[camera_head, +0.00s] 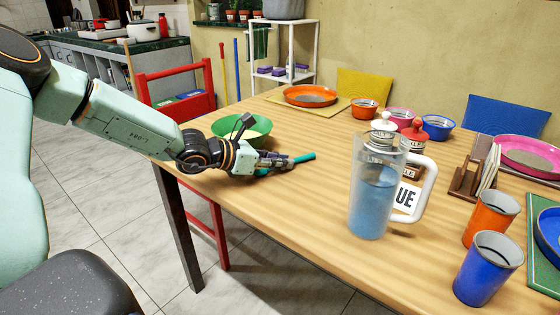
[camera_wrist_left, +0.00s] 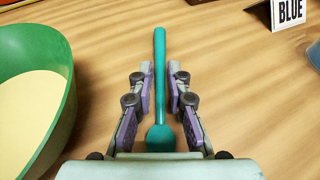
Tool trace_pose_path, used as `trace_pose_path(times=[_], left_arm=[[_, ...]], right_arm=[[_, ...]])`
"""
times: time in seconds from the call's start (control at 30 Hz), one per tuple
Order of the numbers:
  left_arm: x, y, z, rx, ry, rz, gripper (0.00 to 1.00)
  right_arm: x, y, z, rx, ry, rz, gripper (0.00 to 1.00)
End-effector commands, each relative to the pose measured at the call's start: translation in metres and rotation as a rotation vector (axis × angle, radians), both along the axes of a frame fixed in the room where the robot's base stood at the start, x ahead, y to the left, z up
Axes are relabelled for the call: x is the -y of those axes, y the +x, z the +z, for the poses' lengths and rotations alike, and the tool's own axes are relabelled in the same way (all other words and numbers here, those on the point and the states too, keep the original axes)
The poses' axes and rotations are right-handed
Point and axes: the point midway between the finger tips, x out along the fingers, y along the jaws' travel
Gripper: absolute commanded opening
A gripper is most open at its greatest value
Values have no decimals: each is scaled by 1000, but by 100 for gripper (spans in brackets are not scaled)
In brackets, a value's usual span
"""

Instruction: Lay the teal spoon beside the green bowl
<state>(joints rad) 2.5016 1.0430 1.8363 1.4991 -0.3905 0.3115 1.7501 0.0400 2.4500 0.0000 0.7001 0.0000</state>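The teal spoon (camera_head: 303,158) is low over the wooden table, just right of the green bowl (camera_head: 229,127). In the left wrist view the spoon (camera_wrist_left: 160,60) runs lengthwise between the fingers, its wide end towards my palm. Whether the spoon touches the table is hard to tell. The green bowl, with pale contents, stands at the left in the wrist view (camera_wrist_left: 62,95), apart from the spoon. My right gripper is not in view.
A clear pitcher (camera_head: 366,190) of blue water stands to the right. Farther right are an orange cup (camera_head: 490,220) and a blue cup (camera_head: 487,270). An orange plate (camera_head: 310,94) lies at the back. The table is bare between the spoon and the pitcher.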

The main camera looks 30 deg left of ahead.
Motion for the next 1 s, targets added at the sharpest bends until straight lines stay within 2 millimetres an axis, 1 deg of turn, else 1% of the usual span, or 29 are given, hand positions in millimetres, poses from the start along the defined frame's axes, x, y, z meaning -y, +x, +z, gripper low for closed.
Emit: trace_pose_path(times=[0.03,0.2,0.3,0.57,0.67,1.0], left_arm=[[0,0,0,0,0,0,21],[0,0,0,0,0,0,36],[0,0,0,0,0,0,42],[0,0,1,0,0,0,42],[0,0,5,2,-1,-1,42],[1,0,43,4,-1,-4,42]], right_arm=[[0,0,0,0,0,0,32],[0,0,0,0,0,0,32],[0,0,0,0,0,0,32],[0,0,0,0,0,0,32],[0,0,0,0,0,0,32],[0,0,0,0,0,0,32]])
